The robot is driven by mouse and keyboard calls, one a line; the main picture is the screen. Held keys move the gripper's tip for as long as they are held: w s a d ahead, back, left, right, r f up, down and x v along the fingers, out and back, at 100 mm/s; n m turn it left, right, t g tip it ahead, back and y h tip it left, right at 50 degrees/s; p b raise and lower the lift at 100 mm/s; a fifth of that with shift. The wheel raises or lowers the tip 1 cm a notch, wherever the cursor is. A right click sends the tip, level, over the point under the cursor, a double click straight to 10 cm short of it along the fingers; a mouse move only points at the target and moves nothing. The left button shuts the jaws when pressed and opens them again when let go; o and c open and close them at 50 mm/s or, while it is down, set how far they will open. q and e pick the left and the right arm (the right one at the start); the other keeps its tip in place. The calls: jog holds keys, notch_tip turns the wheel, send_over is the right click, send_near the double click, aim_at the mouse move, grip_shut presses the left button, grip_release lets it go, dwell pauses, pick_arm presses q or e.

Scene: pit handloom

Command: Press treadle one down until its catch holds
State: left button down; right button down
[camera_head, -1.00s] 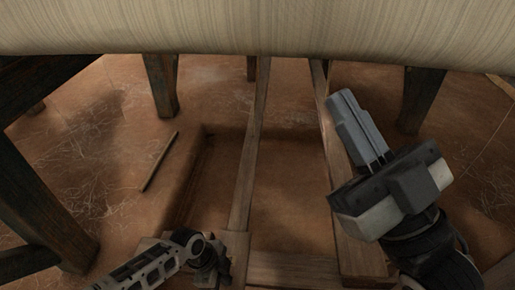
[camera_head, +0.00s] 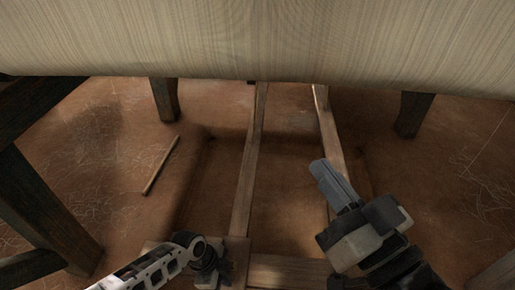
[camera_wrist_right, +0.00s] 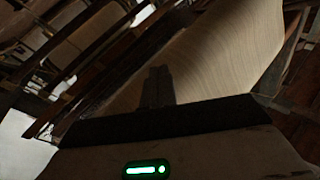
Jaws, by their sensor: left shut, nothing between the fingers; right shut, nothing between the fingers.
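Two long wooden treadle bars run away from me over the pit in the head view: a left bar (camera_head: 247,165) and a right bar (camera_head: 328,135). I cannot tell which is treadle one, and no catch is clearly visible. My right gripper (camera_head: 319,166) is shut and empty, its grey fingers pointing forward over the right bar and hiding its near part. I cannot tell whether they touch. My left gripper (camera_head: 208,272) is shut and empty by the near end of the left bar, partly hidden by its arm. In the right wrist view the dark fingers (camera_wrist_right: 158,85) stand against pale cloth.
The broad cloth roll (camera_head: 260,40) spans the top of the head view. Dark loom posts stand at left (camera_head: 40,215), back left (camera_head: 165,100) and right (camera_head: 412,112). A thin stick (camera_head: 160,165) lies on the earthen floor left of the pit. A wooden crosspiece (camera_head: 285,270) lies at the near edge.

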notch_tip(320, 180, down, 7)
jog(key=s+d+g+h+p, duration=0.1)
jog(key=g+h+p, duration=0.3)
jog(key=p, duration=0.6)
jog(key=shift+s+d+g, duration=0.2)
jog(key=shift+s+g, duration=0.5)
jog(key=shift+g, duration=0.1)
